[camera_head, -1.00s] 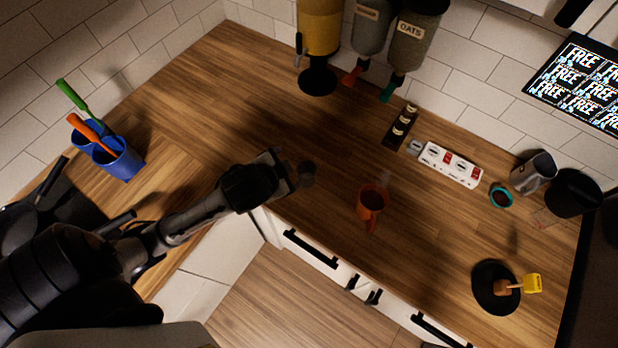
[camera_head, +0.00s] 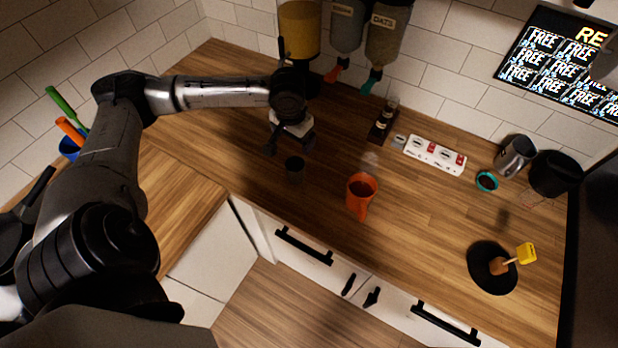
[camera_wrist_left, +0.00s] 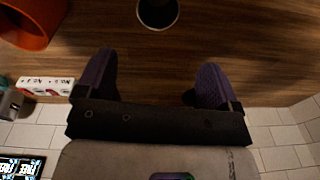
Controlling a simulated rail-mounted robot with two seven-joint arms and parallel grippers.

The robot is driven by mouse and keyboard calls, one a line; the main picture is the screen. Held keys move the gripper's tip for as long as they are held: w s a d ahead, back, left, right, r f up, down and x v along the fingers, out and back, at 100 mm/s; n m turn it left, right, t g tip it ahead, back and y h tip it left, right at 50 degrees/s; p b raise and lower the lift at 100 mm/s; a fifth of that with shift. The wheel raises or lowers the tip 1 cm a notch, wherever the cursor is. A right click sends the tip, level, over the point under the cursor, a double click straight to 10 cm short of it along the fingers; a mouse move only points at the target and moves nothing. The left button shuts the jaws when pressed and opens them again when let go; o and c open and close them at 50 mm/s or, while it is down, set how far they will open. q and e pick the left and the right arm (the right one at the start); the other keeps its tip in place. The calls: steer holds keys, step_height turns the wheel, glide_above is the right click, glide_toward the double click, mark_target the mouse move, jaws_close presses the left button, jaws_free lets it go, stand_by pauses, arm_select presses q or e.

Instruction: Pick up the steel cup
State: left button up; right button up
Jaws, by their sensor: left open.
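A small dark cup (camera_head: 294,168), apparently the steel cup, stands upright on the wooden counter, left of the orange mug (camera_head: 361,196). My left gripper (camera_head: 289,147) is open and empty just behind the cup in the head view, pointing toward it. In the left wrist view the two fingers (camera_wrist_left: 157,62) are spread wide. The cup (camera_wrist_left: 158,12) shows ahead of the gap between them, cut off by the top edge, and is not touched. My right gripper is not in view.
Dispensers (camera_head: 385,42) hang at the back wall, close to my left wrist. A metal pitcher (camera_head: 514,156) stands farther right.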

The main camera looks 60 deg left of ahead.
arm_select(q)
steer(key=d+n, duration=0.1)
steer(key=n, duration=0.1)
steer(key=n+b, duration=0.1)
steer(key=n, duration=0.3)
glide_above(295, 168)
steer(key=s+d, duration=0.1)
steer(key=d, duration=0.2)
steer(key=shift+g+h, duration=0.3)
steer(key=shift+h, duration=0.1)
step_height(295, 168, down, 8)
steer(key=shift+d+f, duration=0.1)
steer(key=shift+f, duration=0.15)
steer(key=shift+s+a+f+b, duration=0.1)
steer(key=shift+a+f+b, duration=0.1)
steer(key=shift+f, duration=0.9)
steer(key=shift+s+a+f+b, duration=0.1)
steer(key=shift+f+b, duration=0.1)
steer(key=shift+f, duration=1.4)
steer(key=c, duration=1)
